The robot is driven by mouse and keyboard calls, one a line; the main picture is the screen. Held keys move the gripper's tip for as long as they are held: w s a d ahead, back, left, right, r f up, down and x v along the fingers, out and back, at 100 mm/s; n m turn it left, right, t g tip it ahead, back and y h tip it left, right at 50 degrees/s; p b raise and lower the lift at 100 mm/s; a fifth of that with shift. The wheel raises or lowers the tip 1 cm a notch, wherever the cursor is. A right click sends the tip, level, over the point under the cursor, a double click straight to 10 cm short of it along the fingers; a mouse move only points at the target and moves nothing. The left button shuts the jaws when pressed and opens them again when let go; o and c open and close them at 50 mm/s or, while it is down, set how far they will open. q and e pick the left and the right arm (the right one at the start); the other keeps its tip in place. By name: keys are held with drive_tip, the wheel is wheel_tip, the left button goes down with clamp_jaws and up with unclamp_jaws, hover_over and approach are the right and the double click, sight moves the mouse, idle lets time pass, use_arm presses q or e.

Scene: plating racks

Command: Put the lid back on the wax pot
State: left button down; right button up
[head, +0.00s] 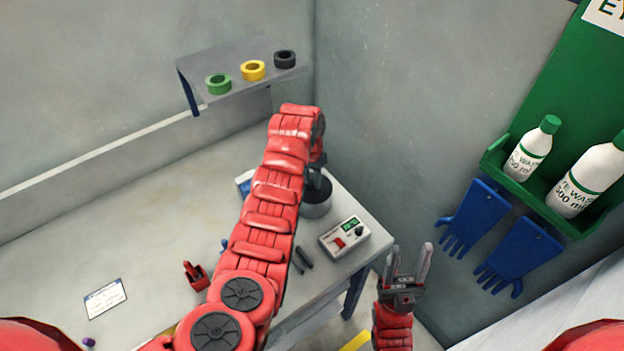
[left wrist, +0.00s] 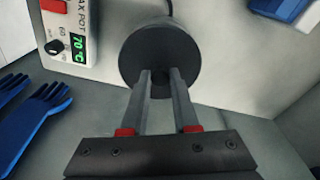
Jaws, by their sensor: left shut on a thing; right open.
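My left gripper (head: 316,166) reaches down over the wax pot (head: 316,210), a grey metal cylinder near the right end of the bench. It is shut on the dark round lid (head: 322,186). In the left wrist view the lid (left wrist: 160,45) fills the space beyond the fingertips (left wrist: 160,75) and hides the pot. The lid is over the pot's top; I cannot tell whether it rests on the rim or is just above it. My right gripper (head: 408,265) is open and empty, off the bench's right edge.
A white control box (head: 344,237) with a green display stands close to the pot; it reads 70 °C in the left wrist view. Dark sticks (head: 302,258) lie nearby. A shelf with tape rolls (head: 253,70) is behind. Blue gloves (head: 475,215) hang on the right wall.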

use_arm(q)
drive_tip(key=c, duration=0.6)
unclamp_jaws()
drive_tip(key=shift+o, duration=0.4)
drive_tip(key=o, duration=0.4)
drive_tip(key=shift+r, duration=0.1)
drive_tip(key=shift+r, duration=3.45)
